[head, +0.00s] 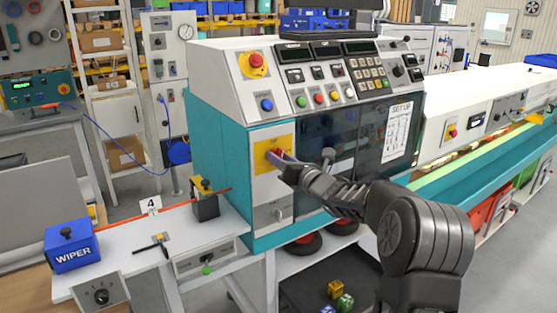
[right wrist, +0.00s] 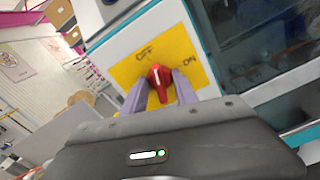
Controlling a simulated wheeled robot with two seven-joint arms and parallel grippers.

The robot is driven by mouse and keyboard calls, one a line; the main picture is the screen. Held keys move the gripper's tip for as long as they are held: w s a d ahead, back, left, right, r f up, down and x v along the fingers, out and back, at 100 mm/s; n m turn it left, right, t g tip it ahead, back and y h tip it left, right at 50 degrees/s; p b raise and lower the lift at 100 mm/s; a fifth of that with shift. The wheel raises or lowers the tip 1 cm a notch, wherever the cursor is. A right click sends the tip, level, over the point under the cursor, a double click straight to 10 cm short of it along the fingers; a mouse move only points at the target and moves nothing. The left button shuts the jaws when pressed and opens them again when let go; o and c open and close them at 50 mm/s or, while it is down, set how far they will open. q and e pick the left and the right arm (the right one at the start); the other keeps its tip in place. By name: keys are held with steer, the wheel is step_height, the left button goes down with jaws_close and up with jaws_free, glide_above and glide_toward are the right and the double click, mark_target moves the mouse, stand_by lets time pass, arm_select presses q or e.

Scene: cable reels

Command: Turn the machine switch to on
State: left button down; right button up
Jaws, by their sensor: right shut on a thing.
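The machine switch (head: 277,155) is a red knob on a yellow plate (head: 260,158) at the front left of the teal and white machine (head: 222,165). In the right wrist view the red knob (right wrist: 158,76) stands on the yellow plate (right wrist: 128,72), marked OFF and ON. Its white line points roughly towards OFF. My right gripper (head: 281,158) is at the knob, and in the right wrist view its two purple-grey fingers (right wrist: 159,88) lie on either side of it, shut on it. My left gripper is not in view.
A grey rotary knob (head: 279,214) is below the plate. Buttons and a red emergency stop (head: 255,63) sit on the sloped panel above. A white side table with a blue WIPER box (head: 72,246) is at the left. A long teal conveyor (head: 490,165) runs off right.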

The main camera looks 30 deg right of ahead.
steer(key=m, duration=0.6)
steer(key=shift+p, duration=0.35)
steer(key=m+p, duration=0.1)
steer(key=m, duration=0.2)
steer(key=shift+r+m, duration=0.1)
steer(key=shift+m, duration=0.2)
steer(key=m+p, duration=0.1)
steer(key=m, duration=0.3)
steer(key=o, duration=0.9)
steer(key=shift+o, duration=0.2)
steer(key=s+b, duration=0.3)
steer(key=s, duration=0.5)
